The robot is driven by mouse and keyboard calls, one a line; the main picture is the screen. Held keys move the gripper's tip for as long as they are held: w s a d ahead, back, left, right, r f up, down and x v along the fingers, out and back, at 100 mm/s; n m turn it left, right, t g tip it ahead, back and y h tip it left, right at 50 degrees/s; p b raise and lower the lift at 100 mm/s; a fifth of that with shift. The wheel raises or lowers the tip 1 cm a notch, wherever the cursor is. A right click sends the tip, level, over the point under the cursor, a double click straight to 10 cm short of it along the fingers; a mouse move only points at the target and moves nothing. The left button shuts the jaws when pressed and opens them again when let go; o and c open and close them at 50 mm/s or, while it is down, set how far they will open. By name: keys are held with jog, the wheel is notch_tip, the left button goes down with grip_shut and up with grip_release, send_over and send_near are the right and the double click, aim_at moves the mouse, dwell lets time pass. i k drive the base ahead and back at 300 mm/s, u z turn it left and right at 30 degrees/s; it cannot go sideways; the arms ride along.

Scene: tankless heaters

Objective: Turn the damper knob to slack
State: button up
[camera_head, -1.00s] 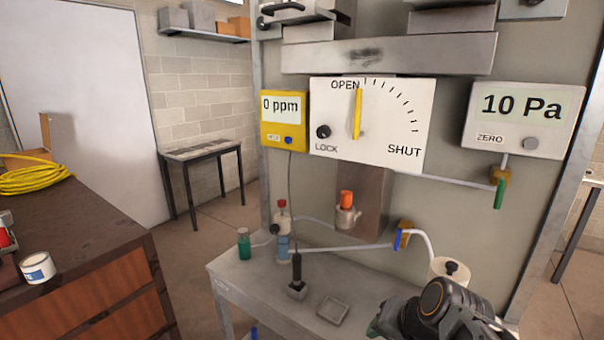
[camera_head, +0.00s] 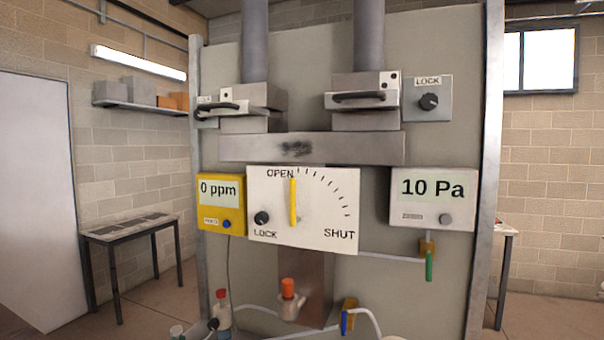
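A white dial panel (camera_head: 322,222) marked OPEN, SHUT and LOCK hangs in the middle of the grey board. Its yellow pointer (camera_head: 293,202) stands upright at OPEN. A black knob (camera_head: 262,218) sits just above the panel's LOCK label. Another black knob (camera_head: 429,101) is on a plate marked LOCK at the upper right. No label reading "damper" or "slack" can be read, and I cannot tell the knobs' exact settings. My gripper is not in view.
A yellow 0 ppm meter (camera_head: 220,203) and a white 10 Pa meter (camera_head: 433,199) flank the panel. Two black handles (camera_head: 358,97) (camera_head: 215,107) sit above, under grey pipes. An orange-capped fitting (camera_head: 289,300) and a green-handled valve (camera_head: 429,264) are below.

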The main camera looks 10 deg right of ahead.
aim_at(262, 218)
jog(key=u, duration=0.5)
jog(key=k, duration=1.15)
jog(key=z, duration=0.05)
jog(key=i, duration=0.8)
jog(key=u, duration=0.7)
jog(key=i, duration=0.75)
jog(key=u, duration=0.8)
